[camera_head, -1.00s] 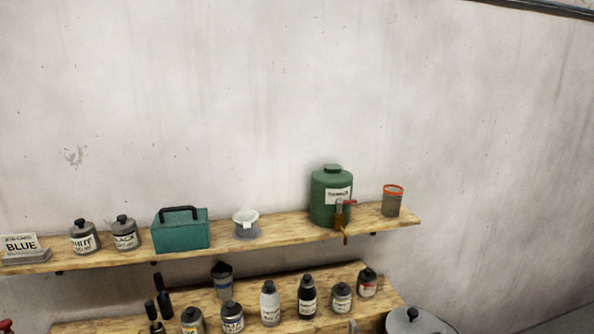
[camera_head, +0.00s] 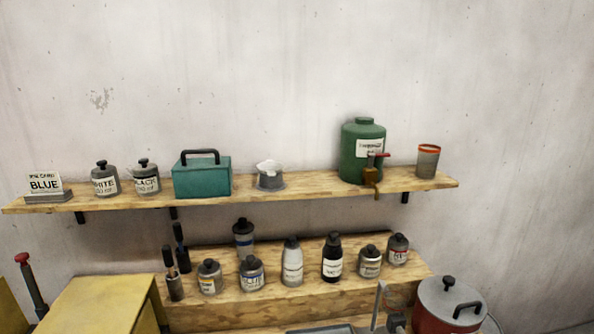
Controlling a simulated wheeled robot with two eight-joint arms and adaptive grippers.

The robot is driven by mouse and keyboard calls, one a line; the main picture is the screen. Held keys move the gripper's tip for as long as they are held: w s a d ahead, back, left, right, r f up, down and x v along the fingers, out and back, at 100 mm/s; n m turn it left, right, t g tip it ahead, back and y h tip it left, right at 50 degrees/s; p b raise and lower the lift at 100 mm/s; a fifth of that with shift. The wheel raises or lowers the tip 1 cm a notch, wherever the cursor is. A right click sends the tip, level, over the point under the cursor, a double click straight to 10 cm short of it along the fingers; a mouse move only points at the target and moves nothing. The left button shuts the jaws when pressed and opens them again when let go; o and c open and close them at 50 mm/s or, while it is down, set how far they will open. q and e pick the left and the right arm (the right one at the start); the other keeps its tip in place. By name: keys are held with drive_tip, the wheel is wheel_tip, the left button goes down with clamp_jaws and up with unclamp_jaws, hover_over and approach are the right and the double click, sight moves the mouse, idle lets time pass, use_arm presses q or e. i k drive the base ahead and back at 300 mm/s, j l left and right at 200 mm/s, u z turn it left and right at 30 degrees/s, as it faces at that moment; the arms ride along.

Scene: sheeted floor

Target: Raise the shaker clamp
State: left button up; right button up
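I cannot make out for certain which thing is the shaker clamp. At the lower left, a dark post with a red knob (camera_head: 27,275) stands tilted beside a yellow box-shaped body (camera_head: 100,305); it may belong to the shaker, but its lower part is cut off or hidden. Neither of my grippers is in view.
A wooden wall shelf (camera_head: 300,193) holds a BLUE card (camera_head: 44,184), jars, a teal box (camera_head: 202,178) and a green tank with a tap (camera_head: 362,150). A lower stepped wooden rack (camera_head: 300,300) holds several bottles. A red-and-grey lidded pot (camera_head: 448,306) stands at the lower right.

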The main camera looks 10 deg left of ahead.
sight(32, 286)
drive_tip(key=u, duration=1.9)
